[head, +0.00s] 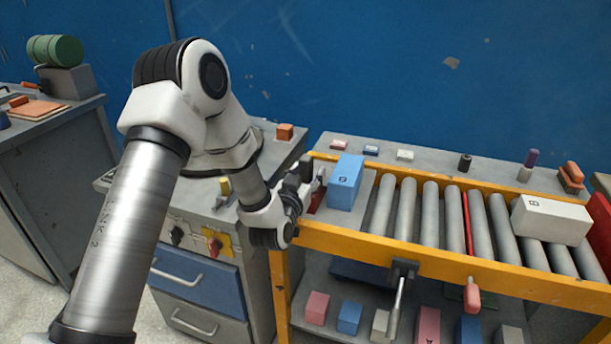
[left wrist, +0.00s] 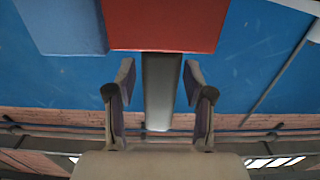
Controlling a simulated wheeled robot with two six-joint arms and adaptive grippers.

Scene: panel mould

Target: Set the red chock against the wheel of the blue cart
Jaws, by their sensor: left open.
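My left gripper (head: 315,182) is open at the left end of a roller conveyor, close to a red block (head: 318,201) mostly hidden behind it. In the left wrist view the red block (left wrist: 165,25) fills the top middle, beyond the open fingers (left wrist: 160,84). No part of it shows between the fingertips. A grey bar lies between the fingers. A blue box (head: 345,182) with a dark mark stands just right of the gripper; it also shows in the left wrist view (left wrist: 60,25). No cart or wheel is recognisable. My right gripper is out of view.
The yellow conveyor rail (head: 430,262) runs along the front. A white box (head: 552,219) rests on the rollers at right. A lever (head: 398,295) and a red-handled one (head: 472,295) hang in front. A drawer cabinet (head: 200,285) stands left. Small blocks line the back shelf.

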